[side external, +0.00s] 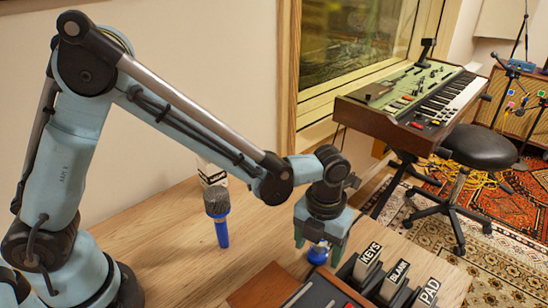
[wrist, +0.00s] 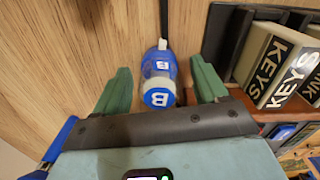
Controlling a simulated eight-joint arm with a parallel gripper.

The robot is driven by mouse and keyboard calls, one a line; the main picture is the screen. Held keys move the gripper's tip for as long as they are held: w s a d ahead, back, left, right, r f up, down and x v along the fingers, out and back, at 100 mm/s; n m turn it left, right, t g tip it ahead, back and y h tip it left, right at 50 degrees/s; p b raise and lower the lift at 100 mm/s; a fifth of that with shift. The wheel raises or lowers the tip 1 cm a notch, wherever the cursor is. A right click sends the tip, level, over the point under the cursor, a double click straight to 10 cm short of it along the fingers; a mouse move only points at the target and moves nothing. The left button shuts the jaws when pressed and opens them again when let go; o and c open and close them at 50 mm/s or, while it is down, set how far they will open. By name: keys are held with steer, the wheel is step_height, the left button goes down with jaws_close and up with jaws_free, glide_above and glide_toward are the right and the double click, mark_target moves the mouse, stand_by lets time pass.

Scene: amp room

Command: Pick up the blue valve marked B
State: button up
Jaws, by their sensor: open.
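The blue valve (wrist: 158,72) stands between the fingers of my gripper (wrist: 160,90) in the wrist view. It has a blue body, clear glass and a white B on its round blue end. In the side view its blue part (side external: 318,253) shows under my gripper (side external: 321,238), mostly hidden by the fingers. My gripper's green fingers are open, one on each side of the valve, with a gap visible on both sides.
A rack of labelled cartridges, with KEYS (side external: 367,262) nearest, stands close to the right of my gripper. A keyboard (side external: 425,100) and stool (side external: 480,147) are beyond the table.

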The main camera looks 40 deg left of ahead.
steer(key=c, duration=1.2)
steer(key=shift+o, duration=0.2)
steer(key=shift+r, duration=0.2)
